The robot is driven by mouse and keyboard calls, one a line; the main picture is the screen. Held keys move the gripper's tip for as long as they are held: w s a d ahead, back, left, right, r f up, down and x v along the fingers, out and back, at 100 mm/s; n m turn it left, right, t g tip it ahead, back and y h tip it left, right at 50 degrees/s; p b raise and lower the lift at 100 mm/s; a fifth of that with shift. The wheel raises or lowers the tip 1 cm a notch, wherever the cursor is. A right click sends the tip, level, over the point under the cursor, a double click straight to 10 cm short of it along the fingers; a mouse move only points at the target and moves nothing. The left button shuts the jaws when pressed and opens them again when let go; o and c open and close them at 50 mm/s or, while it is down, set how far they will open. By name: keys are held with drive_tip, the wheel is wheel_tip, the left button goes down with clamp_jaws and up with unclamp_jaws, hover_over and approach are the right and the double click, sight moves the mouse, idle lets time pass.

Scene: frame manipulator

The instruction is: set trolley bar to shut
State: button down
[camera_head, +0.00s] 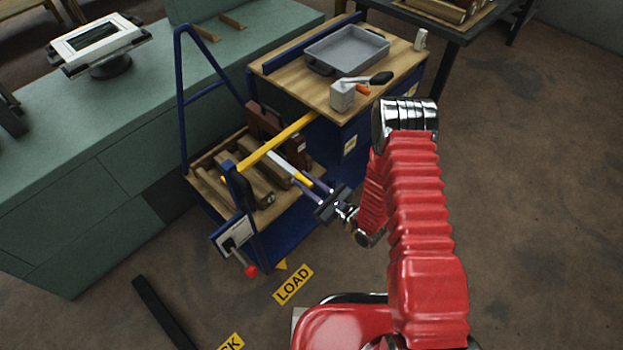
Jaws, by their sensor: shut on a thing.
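The trolley bar (280,141) is a long yellow bar across the open front of the blue trolley (290,238). Its right end is by the wooden-topped cabinet, and its left end is close to a dark blue post (236,187). I cannot tell whether that end is seated in the post. A pale grey handle (283,166) with a yellow end slants down from the bar toward my gripper (304,182). My gripper reaches in from the right and is shut on this handle; the exact contact is small and partly hidden.
Wooden blocks (245,180) lie in the trolley bed behind the bar. A green bench (120,120) stands left. A red-knobbed lever (250,270) hangs at the front. Floor right is clear.

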drive_tip(key=shift+s+a, duration=0.25)
drive_tip(key=shift+a, duration=0.1)
drive_tip(key=c, duration=1.9)
unclamp_jaws()
drive_tip(key=shift+s, duration=0.1)
drive_tip(key=o, duration=0.3)
drive_tip(key=shift+d, duration=0.1)
drive_tip(key=shift+o, duration=0.2)
drive_tip(key=shift+d, duration=0.15)
